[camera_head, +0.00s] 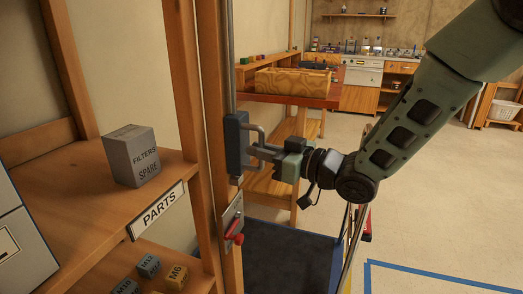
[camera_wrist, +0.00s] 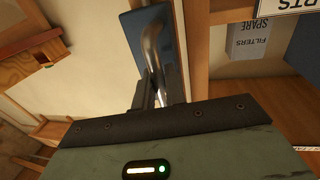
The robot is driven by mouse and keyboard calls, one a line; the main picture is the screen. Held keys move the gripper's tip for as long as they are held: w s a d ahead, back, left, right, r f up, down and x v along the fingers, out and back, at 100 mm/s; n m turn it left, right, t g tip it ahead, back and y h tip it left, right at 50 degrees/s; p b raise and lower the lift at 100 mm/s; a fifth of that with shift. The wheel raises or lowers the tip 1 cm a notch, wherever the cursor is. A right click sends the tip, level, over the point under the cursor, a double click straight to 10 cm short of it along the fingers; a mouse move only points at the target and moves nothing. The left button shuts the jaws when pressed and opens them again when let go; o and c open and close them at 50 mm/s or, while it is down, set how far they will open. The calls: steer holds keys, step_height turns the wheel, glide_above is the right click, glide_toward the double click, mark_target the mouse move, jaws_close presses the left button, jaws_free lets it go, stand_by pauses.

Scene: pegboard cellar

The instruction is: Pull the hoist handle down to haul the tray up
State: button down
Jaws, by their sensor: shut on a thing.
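The hoist handle (camera_head: 260,132) is a grey metal loop on a dark blue block (camera_head: 235,142). The block sits on a thin vertical rail (camera_head: 230,60) along the wooden post. My gripper (camera_head: 258,151) is shut on the handle, reaching it from the right. In the wrist view the handle (camera_wrist: 151,42) runs down between my fingers against the blue block (camera_wrist: 168,60). The fingertips are partly hidden there. I cannot make out which thing is the hoist's tray.
A red lever on a metal plate (camera_head: 233,228) is on the post below the block. A wooden shelf (camera_head: 85,215) at left holds a grey box (camera_head: 131,155). A wooden box (camera_head: 291,83) stands on a bench behind. Open floor (camera_head: 440,210) lies at right.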

steer(key=c, duration=1.5)
jaws_free()
steer(key=shift+f, duration=0.45)
steer(key=shift+c, duration=0.2)
steer(key=shift+r, duration=0.15)
steer(key=shift+s+d+r, duration=0.1)
steer(key=b+v, duration=0.2)
steer(key=v, duration=1.5)
steer(key=shift+s, duration=0.1)
